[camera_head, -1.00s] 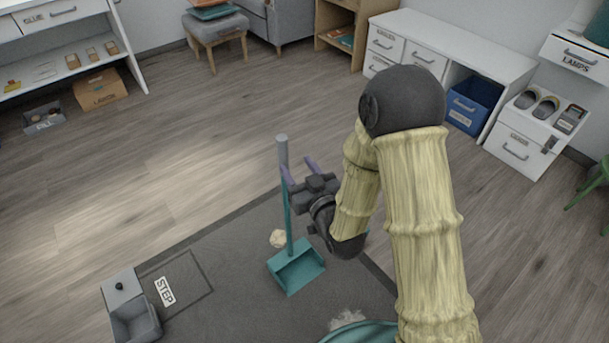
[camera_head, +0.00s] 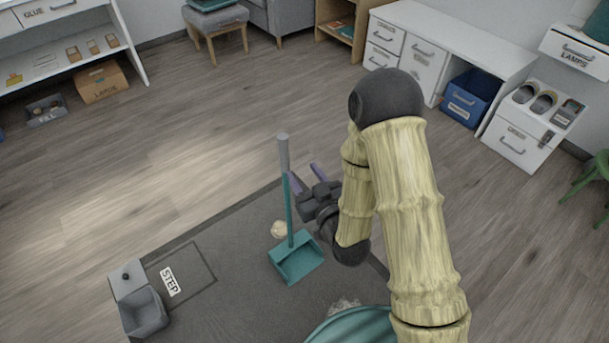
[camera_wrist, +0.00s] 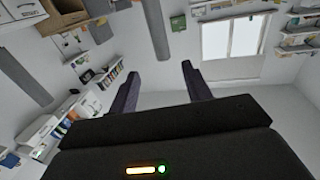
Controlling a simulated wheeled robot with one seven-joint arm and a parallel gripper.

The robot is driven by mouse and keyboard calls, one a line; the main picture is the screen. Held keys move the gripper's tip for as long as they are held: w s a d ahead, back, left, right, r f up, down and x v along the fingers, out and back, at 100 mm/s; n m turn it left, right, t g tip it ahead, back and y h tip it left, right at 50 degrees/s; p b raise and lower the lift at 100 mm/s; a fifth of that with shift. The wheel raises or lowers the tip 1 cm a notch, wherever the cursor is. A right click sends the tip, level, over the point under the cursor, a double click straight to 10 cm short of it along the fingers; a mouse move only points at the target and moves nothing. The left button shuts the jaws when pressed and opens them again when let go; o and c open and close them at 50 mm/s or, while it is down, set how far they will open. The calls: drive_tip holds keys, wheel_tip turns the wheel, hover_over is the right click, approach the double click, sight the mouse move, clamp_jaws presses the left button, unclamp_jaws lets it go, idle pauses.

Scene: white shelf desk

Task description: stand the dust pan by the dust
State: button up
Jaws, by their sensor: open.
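The teal dust pan (camera_head: 298,264) stands upright on the dark grey mat, its long handle rising to a grey grip (camera_head: 283,152). My gripper (camera_head: 305,176) is open, its purple fingers close beside the upper handle in the head view; I cannot tell whether they touch it. In the wrist view the two fingers (camera_wrist: 158,88) are apart with nothing between them, and a grey bar, likely the handle's grip (camera_wrist: 156,28), hangs above them. A pale clump, likely dust (camera_head: 279,229), lies just behind the pan. Another pale clump (camera_head: 345,305) lies near the front, partly hidden.
A grey pedal bin (camera_head: 144,308) stands at the mat's left, beside a STEP label (camera_head: 170,282). A teal round object (camera_head: 352,328) sits at the bottom edge. White drawers (camera_head: 416,64) and a blue bin (camera_head: 468,98) stand at the back right.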

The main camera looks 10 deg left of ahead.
idle(0.3)
drive_tip(key=w+d+m+g+h, duration=0.25)
drive_tip(key=d+g+h, duration=0.4)
drive_tip(key=d, duration=0.85)
drive_tip(key=s+d+r+m+g+h, duration=0.2)
drive_tip(key=s+d, duration=0.3)
drive_tip(key=s, duration=0.1)
drive_tip(key=s+d+r+m+g+h, duration=0.2)
drive_tip(key=s+d+m+g+h, duration=0.1)
drive_tip(key=s+d, duration=0.3)
drive_tip(key=shift+s, duration=0.8)
